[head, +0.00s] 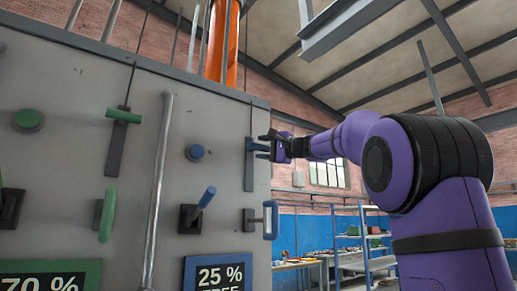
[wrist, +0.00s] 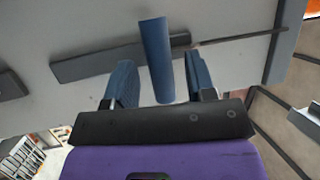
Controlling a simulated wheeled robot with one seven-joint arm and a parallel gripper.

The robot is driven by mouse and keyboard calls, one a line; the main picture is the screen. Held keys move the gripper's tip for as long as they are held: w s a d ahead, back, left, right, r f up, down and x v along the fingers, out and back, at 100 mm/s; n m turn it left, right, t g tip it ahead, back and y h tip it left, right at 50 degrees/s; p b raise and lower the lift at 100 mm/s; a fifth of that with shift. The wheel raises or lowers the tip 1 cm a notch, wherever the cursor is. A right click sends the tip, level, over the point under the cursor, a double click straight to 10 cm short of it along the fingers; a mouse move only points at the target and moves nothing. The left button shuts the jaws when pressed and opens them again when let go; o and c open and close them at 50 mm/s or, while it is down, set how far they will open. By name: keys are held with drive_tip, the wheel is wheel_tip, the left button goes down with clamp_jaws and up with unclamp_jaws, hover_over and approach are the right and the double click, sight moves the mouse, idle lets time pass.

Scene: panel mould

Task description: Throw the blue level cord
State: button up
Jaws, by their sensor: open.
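The blue level cord shows as a blue bar handle (head: 257,146) on a dark upright plate (head: 249,172), with a thin dark line running up from it, near the panel's right edge. In the wrist view the blue handle (wrist: 156,50) sticks out toward me from the plate (wrist: 95,64). My gripper (head: 268,147) is open at the handle. In the wrist view the blue-grey fingers (wrist: 160,80) stand either side of the handle's near end, with a gap visible on each side. The fingertips partly cover the handle in the head view.
The grey panel (head: 75,150) also carries a green T-handle (head: 123,115), a blue round button (head: 195,152), a blue lever (head: 207,197), a blue loop handle (head: 270,220) and a long grey rod (head: 158,180). A "25 % FREE" sign (head: 218,272) sits low. Shelves (head: 375,245) stand beyond, right.

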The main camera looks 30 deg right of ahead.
drive_tip(key=shift+x, duration=1.05)
clamp_jaws()
wheel_tip(320, 180, down, 11)
drive_tip(key=shift+r, duration=0.2)
drive_tip(key=shift+c, duration=0.3)
unclamp_jaws()
drive_tip(key=shift+o, duration=0.3)
drive_tip(key=shift+s, duration=0.1)
